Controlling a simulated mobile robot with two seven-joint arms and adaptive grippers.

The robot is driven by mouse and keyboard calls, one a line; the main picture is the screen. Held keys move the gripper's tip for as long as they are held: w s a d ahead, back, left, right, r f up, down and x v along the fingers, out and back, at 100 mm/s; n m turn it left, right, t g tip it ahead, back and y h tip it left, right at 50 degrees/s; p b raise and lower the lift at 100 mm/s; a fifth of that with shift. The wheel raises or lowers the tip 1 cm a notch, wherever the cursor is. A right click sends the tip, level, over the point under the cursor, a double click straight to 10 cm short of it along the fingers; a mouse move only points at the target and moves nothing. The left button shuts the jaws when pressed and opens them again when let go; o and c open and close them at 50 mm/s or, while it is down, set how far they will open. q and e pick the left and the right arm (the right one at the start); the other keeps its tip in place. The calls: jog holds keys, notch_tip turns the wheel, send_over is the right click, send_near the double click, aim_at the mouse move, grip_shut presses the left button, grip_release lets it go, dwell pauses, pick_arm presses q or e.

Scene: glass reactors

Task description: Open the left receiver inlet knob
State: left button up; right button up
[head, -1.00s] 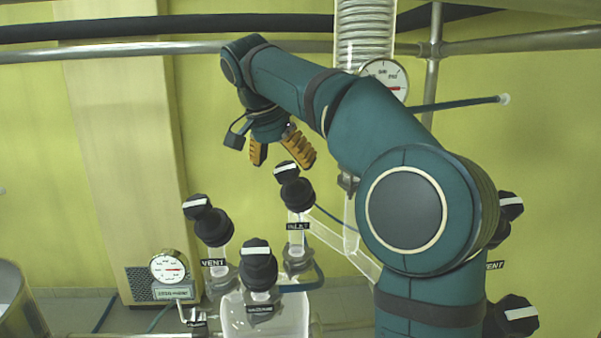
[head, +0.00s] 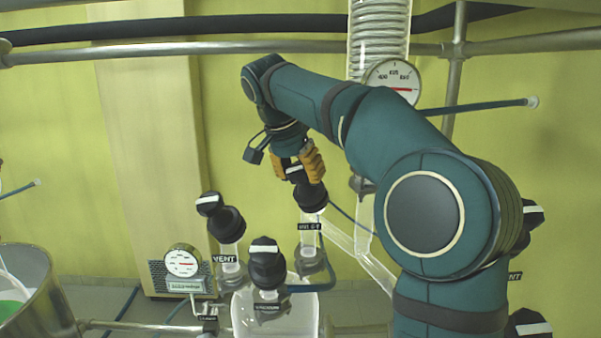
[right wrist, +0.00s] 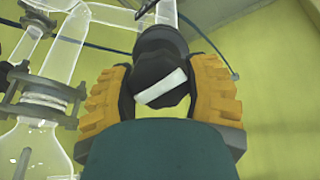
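The left receiver's inlet knob (head: 309,196) is black with a white bar on its handle. It sits on a glass neck above the INLET label (head: 309,226). My right gripper (head: 299,168) comes down on it from above, with its orange fingers on either side of the handle. The fingers hide part of the knob. My left gripper is not in view.
The vent knob (head: 230,224) stands to the left and the vacuum knob (head: 267,268) in front, both close by. A round gauge (head: 393,82) and a glass coil column (head: 379,35) are behind my right arm. A metal vessel (head: 40,300) stands at far left.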

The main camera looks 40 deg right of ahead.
jog(key=shift+n, duration=0.3)
jog(key=n, duration=0.5)
jog(key=shift+w+g+h, duration=0.1)
jog(key=shift+g+h, duration=0.2)
jog(key=shift+g, duration=0.1)
jog(key=n, duration=0.6)
jog(key=shift+h, duration=0.4)
jog(key=n+h, duration=0.1)
jog(key=n, duration=0.5)
jog(key=shift+a+n, duration=0.15)
jog(key=shift+n, duration=0.15)
jog(key=n, duration=0.5)
jog(key=shift+n+h, duration=0.3)
jog(key=shift+h, duration=0.1)
jog(key=n+t, duration=0.1)
jog(key=n, duration=0.4)
jog(key=shift+n, duration=0.3)
jog(key=n, duration=0.3)
jog(key=n+t, duration=0.1)
jog(key=n, duration=0.2)
jog(key=shift+s+f+n, duration=0.1)
jog(key=shift+s+n, duration=0.1)
jog(key=shift+n, duration=0.1)
jog(key=n, duration=0.6)
jog(key=shift+n+t, duration=0.3)
jog(key=shift+t, duration=0.1)
jog(key=n+y, duration=0.1)
jog(key=n, duration=0.4)
jog(key=shift+n, duration=0.3)
